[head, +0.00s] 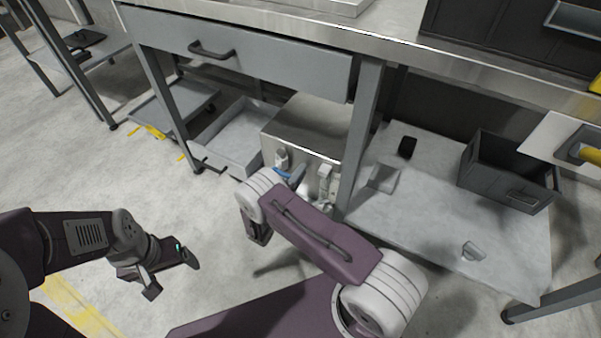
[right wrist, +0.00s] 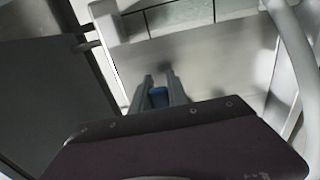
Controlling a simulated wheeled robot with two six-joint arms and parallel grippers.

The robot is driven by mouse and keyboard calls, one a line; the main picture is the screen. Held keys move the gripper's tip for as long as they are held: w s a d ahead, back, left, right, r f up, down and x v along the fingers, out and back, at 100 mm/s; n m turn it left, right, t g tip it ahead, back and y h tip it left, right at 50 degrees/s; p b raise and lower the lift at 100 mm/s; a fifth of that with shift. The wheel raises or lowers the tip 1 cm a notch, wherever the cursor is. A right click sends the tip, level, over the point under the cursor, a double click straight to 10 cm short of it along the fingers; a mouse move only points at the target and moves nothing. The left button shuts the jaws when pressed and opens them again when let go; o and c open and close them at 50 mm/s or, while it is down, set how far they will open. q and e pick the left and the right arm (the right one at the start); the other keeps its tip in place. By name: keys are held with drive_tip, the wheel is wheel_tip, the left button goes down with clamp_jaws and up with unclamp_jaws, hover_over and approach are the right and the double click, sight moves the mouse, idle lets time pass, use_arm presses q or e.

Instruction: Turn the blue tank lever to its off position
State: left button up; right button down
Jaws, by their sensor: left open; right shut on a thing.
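The blue tank lever (head: 282,173) shows as a small blue bar on the front of a metal box-shaped tank (head: 305,125) under the bench. In the right wrist view the blue lever (right wrist: 158,97) sits between the two fingers of my right gripper (right wrist: 160,84), which is shut on it. In the head view my right arm hides most of this gripper and part of the lever, so I cannot tell the lever's exact angle. My left gripper (head: 172,274) is open and empty above the floor at the left.
White valve fittings (head: 325,180) stand on the tank front, right of the lever. A bench leg (head: 361,135) rises close by on the right. A grey tray (head: 238,135) lies left of the tank. A dark crate (head: 508,172) sits on the lower shelf. The floor at left is mostly clear.

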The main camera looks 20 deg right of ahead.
drive_tip(key=shift+f, duration=0.1)
idle(0.3)
drive_tip(key=c, duration=1.3)
unclamp_jaws()
drive_tip(key=p+v, duration=0.4)
drive_tip(key=v, duration=0.5)
